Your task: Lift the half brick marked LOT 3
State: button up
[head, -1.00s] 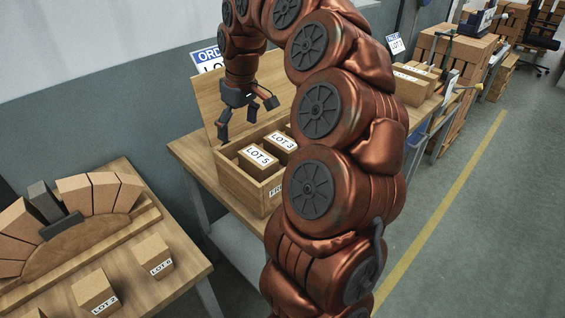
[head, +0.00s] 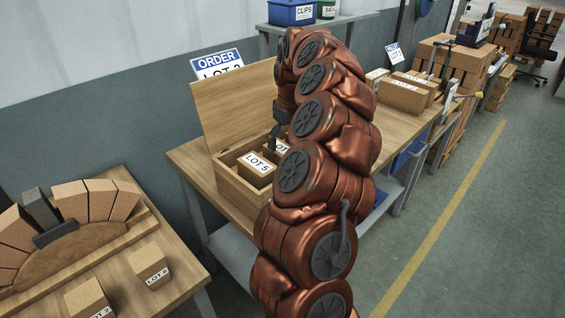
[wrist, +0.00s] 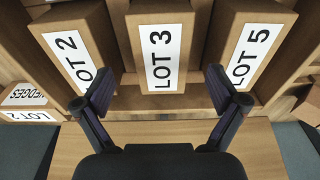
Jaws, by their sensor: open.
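The half brick marked LOT 3 (wrist: 160,65) stands in the wooden crate (head: 238,187), in the middle of the wrist view. A LOT 2 brick (wrist: 84,45) is on its left and a LOT 5 brick (wrist: 245,45) on its right, with gaps between. In the head view my arm covers most of the LOT 3 brick; the LOT 5 brick (head: 256,168) shows in front. My gripper (wrist: 160,90) is open and empty. Its fingers are spread to either side of the LOT 3 brick's near end. In the head view my gripper (head: 276,136) is low over the crate.
The crate's open lid (head: 235,105) stands upright behind it. An order sign (head: 217,65) is on the wall side. At the left, a second table holds a brick arch (head: 70,215) and loose LOT bricks (head: 150,266). More boxes (head: 403,95) lie farther along the bench.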

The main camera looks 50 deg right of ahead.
aim_at(282, 149)
jog(key=shift+w+a+f+p, duration=0.15)
jog(key=shift+f+p, duration=0.1)
jog(key=shift+f, duration=0.45)
jog(key=shift+w+d+f+p, duration=0.1)
jog(key=shift+w+f+p, duration=0.15)
jog(key=shift+f, duration=0.5)
jog(key=shift+w+a+f+p, duration=0.1)
jog(key=shift+f+p, duration=0.15)
jog(key=shift+f, duration=0.45)
grip_shut()
